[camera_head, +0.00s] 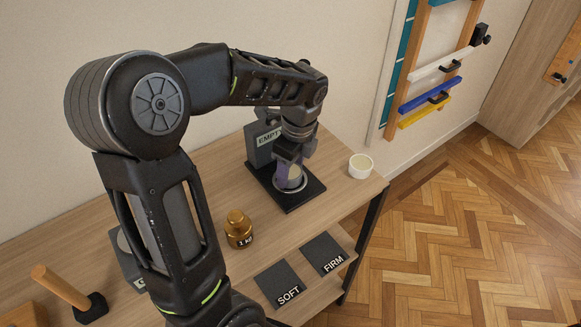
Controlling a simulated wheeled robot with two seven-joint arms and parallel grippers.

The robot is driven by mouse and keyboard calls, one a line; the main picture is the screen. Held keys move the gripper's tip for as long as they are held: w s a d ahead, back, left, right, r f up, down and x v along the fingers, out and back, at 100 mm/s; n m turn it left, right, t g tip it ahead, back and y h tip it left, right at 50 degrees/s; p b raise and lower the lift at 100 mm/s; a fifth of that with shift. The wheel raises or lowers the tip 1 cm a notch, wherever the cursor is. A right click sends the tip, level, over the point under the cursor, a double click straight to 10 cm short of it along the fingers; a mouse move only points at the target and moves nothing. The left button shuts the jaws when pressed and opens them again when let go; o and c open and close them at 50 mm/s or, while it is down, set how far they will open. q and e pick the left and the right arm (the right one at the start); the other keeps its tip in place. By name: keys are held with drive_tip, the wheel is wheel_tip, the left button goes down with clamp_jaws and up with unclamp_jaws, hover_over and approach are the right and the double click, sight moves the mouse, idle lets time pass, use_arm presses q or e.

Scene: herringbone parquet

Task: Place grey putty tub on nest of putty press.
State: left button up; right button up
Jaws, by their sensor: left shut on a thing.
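The putty press (263,152) stands at the back of the wooden table, with a dark upright marked "EMPTY" and a flat black base. My left gripper (290,163) points down over the base and is shut on a small tub (295,174), apparently the grey putty tub. The fingers hide much of the tub. A pale ring (291,188), apparently the nest, shows around the tub's lower end. I cannot tell whether the tub touches the nest or hangs just above it. My right gripper is not in view.
A white open tub (361,167) stands right of the press, near the table's edge. A brass 1 kg weight (239,231), dark plates marked SOFT (280,284) and FIRM (324,253), and a wooden-handled tool (62,288) are in front. My left arm covers the table's left part.

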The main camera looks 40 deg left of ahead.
use_arm(q)
drive_tip(key=shift+f, duration=0.35)
drive_tip(key=o, duration=1.8)
drive_tip(key=shift+o, duration=0.2)
drive_tip(key=shift+r, duration=0.1)
wheel_tip(320, 180, up, 5)
drive_tip(key=p, duration=0.4)
drive_tip(key=shift+r, duration=0.15)
wheel_tip(320, 180, up, 2)
drive_tip(key=shift+r+p, duration=0.15)
drive_tip(key=shift+p, duration=0.85)
drive_tip(key=shift+r, duration=1.15)
